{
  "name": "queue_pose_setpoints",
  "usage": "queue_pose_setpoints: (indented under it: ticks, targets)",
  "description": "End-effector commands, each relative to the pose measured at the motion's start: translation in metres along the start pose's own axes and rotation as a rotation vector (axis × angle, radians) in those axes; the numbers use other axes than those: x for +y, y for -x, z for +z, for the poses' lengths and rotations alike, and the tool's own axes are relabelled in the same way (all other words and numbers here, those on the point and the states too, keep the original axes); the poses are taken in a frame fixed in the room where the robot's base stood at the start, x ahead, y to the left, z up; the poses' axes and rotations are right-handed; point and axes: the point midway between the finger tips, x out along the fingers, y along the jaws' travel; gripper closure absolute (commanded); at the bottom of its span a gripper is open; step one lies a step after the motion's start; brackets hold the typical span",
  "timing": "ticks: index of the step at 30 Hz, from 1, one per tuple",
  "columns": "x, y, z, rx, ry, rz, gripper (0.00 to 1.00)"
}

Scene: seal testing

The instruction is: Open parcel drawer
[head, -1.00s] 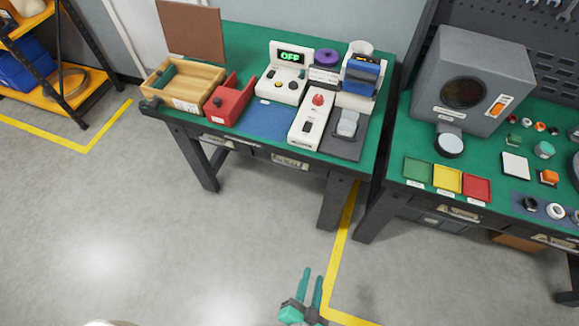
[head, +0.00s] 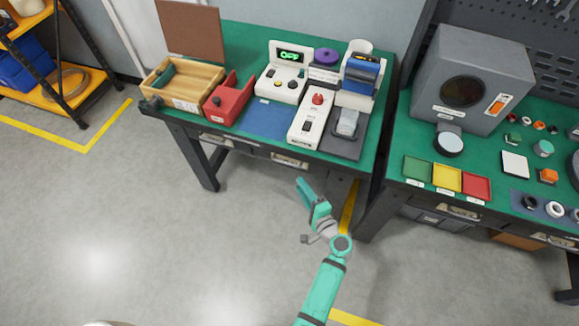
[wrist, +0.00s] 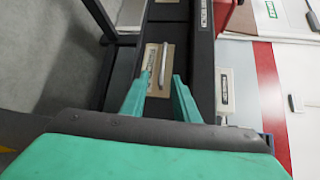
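The left workbench has dark drawer fronts under its green top, each with a pale label plate and a handle; the labels are too small to read, so I cannot tell which is the parcel drawer. One drawer front (head: 290,162) is near the bench's middle and looks closed. In the wrist view a silver drawer handle (wrist: 163,64) on a beige plate (wrist: 150,72) shows between my fingers. My gripper (head: 309,194) is open and empty, in front of and below the bench edge. In the wrist view its teal fingers (wrist: 160,84) are apart, with no visible grip on the handle.
The left bench top holds a wooden box (head: 205,77), a red box (head: 232,103) and several devices. The bench legs (head: 331,200) stand near my arm. A second bench with coloured trays (head: 447,179) is at right. The floor at left is free.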

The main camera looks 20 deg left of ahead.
Motion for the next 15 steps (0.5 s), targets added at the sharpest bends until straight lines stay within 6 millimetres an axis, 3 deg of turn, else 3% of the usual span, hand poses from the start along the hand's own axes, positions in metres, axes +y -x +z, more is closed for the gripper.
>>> queue_pose_setpoints:
  ticks: [7, 15]
  targets:
    - [-0.006, -0.021, -0.001, -0.014, -0.011, -0.013, 0.72]
    - [-0.006, -0.069, 0.0, -0.013, -0.011, -0.013, 0.72]
